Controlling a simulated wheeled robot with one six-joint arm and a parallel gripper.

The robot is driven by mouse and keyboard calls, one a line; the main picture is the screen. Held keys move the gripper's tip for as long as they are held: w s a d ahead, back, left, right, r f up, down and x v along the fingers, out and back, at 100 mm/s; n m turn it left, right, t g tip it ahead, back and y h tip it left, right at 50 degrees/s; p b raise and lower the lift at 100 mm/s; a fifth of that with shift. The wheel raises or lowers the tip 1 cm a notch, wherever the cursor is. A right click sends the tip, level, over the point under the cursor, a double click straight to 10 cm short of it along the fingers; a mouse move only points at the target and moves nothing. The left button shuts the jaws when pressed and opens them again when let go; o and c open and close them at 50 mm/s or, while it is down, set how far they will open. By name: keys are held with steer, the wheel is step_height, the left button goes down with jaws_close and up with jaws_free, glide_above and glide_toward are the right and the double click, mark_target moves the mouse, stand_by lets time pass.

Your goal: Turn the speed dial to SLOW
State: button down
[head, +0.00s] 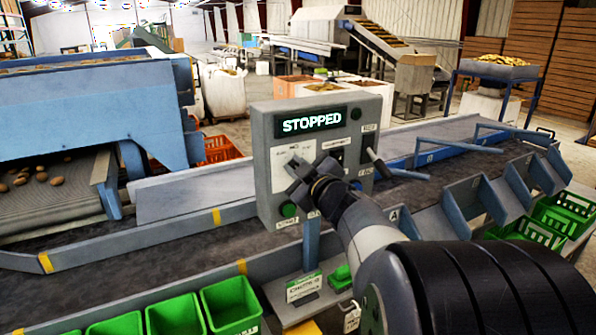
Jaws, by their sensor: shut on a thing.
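The grey control panel (262,150) stands in the middle of the head view, with a lit display (312,122) reading STOPPED. My gripper (296,170) reaches in from the lower right to the pale plate (281,157) on the panel's left side. It is shut on the speed dial there. The dial is largely hidden by my jaws and wrist, so its pointer and the setting marks cannot be read. A green button (289,210) sits below my gripper. A dark lever (377,162) is on the panel's right side.
The dark conveyor belt (120,262) runs below and behind the panel. Green crates (228,303) stand along the front edge. Blue chutes and angled bars (462,146) are on the right. The blue machine (95,110) with potatoes is on the left.

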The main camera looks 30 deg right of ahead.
steer(key=shift+f+n, duration=0.1)
steer(key=shift+n, duration=0.2)
steer(key=c, duration=1.4)
jaws_free()
steer(key=shift+s, duration=0.1)
steer(key=s, duration=1)
steer(key=shift+s+d, duration=0.15)
steer(key=shift+s, duration=0.15)
steer(key=shift+w, duration=0.1)
steer(key=w, duration=1)
steer(key=shift+w+a, duration=0.2)
steer(key=shift+w, duration=0.15)
